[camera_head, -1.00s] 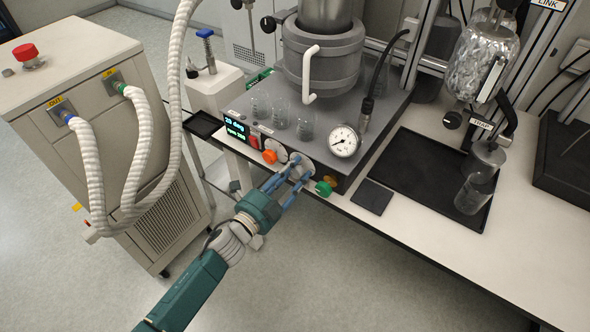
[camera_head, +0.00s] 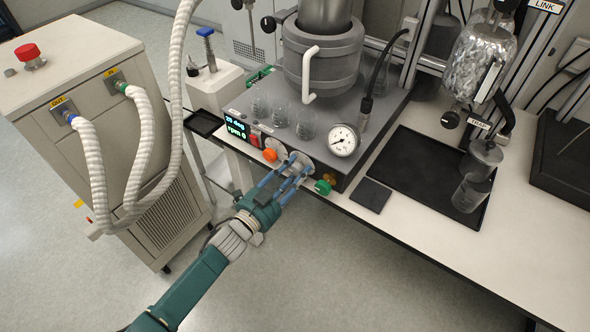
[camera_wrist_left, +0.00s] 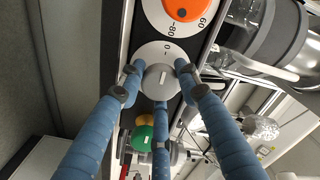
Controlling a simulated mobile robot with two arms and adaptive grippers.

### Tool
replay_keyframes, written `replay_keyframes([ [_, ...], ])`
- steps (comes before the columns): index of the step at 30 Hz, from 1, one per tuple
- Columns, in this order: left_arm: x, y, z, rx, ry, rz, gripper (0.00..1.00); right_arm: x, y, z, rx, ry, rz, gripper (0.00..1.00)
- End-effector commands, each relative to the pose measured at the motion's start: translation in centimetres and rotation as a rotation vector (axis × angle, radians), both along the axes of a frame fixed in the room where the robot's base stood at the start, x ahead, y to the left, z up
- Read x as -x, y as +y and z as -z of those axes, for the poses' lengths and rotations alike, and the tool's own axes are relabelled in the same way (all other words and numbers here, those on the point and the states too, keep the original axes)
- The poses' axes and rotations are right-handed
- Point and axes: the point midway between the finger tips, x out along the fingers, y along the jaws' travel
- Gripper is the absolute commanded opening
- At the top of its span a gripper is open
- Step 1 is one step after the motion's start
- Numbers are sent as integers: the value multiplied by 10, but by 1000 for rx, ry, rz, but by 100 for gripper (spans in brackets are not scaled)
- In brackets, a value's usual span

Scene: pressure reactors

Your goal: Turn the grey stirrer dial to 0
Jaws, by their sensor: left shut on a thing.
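The grey stirrer dial (camera_wrist_left: 161,82) sits on a round white plate (camera_wrist_left: 158,52) in the left wrist view, with a 0 mark at the plate's top edge. A short white line shows on the dial's face, near its middle. My left gripper (camera_wrist_left: 161,88) has its three blue fingers closed around the dial, one on each side and one from below. In the head view the left gripper (camera_head: 297,171) is at the front panel, and its fingers mostly hide the dial. The panel display (camera_head: 236,128) reads 25 deg and rpm 0. My right gripper is not in view.
An orange dial (camera_head: 270,155) is close left of the gripper, and a green knob (camera_head: 323,187) close right. A pressure gauge (camera_head: 344,140) stands above right. Glass flasks (camera_head: 281,112) stand on the unit's top. Open floor lies in front of the bench.

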Motion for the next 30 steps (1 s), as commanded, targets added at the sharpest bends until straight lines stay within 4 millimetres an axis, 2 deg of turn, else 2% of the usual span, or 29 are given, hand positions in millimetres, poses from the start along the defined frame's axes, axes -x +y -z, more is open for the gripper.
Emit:
replay_keyframes([
  [11, 0, 1, 2, 6, 8, -1, 7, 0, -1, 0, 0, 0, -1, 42],
  [12, 0, 1, 2, 6, 8, -1, 35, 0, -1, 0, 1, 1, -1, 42],
  [13, 0, 1, 2, 6, 8, -1, 41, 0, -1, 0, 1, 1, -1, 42],
  [23, 1, 1, 1, 4, 6, -1, 42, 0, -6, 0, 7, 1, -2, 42],
  [26, 8, 6, 1, 5, 5, -1, 42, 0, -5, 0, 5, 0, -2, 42],
  [30, 28, 21, 2, 3, 8, -1, 42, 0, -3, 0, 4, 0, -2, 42],
])
